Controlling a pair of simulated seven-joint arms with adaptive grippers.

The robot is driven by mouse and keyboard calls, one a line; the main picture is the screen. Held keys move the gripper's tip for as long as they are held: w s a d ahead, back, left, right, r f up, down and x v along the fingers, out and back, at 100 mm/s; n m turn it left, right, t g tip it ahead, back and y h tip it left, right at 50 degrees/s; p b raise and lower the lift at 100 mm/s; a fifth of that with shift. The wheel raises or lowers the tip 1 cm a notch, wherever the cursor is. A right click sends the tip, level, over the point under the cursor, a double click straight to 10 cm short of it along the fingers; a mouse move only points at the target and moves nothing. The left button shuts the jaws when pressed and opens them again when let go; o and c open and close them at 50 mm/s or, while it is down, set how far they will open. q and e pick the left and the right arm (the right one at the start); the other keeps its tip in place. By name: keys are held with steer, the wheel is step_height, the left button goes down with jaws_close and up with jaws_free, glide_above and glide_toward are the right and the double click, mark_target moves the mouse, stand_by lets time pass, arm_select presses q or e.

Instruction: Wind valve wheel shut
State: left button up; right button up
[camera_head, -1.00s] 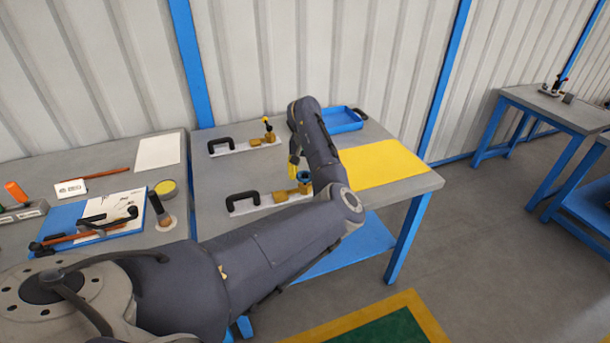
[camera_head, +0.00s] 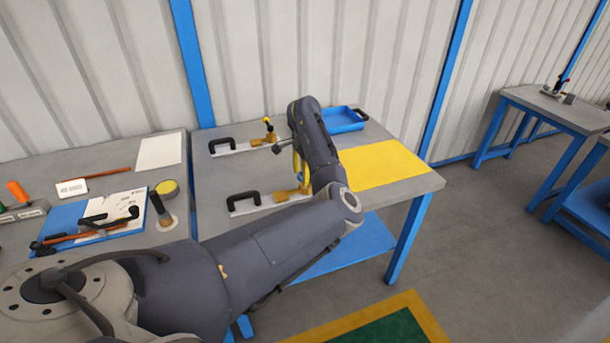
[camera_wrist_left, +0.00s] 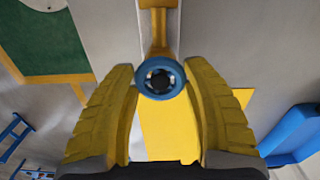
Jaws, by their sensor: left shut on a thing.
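The valve wheel is a blue ring with a dark and silver hub, seen between my fingers in the left wrist view (camera_wrist_left: 160,77). It belongs to a brass valve (camera_head: 283,196) on a pale plate on the grey table. My left gripper (camera_head: 303,178) is over the valve from above, yellow fingers pointing down. In the wrist view the left gripper (camera_wrist_left: 159,82) has one finger on each side of the wheel, shut on its rim. In the head view the wheel is mostly hidden by the fingers. My right gripper is not in view.
A black handle (camera_head: 243,198) stands on the same plate. Behind is a second plate with a brass valve (camera_head: 268,139) and a black handle (camera_head: 221,146). A blue tray (camera_head: 343,120) and a yellow mat (camera_head: 382,164) lie to the right. The left bench (camera_head: 110,160) holds tools.

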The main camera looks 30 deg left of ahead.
arm_select(q)
steer(key=shift+a+f+m, duration=0.1)
steer(key=shift+f+m, duration=0.05)
steer(key=shift+m, duration=1.65)
steer(key=o, duration=1.2)
steer(key=shift+a, duration=0.1)
steer(key=shift+w+r, duration=0.1)
steer(key=shift+r, duration=0.65)
step_height(320, 180, up, 11)
steer(key=shift+f, duration=0.15)
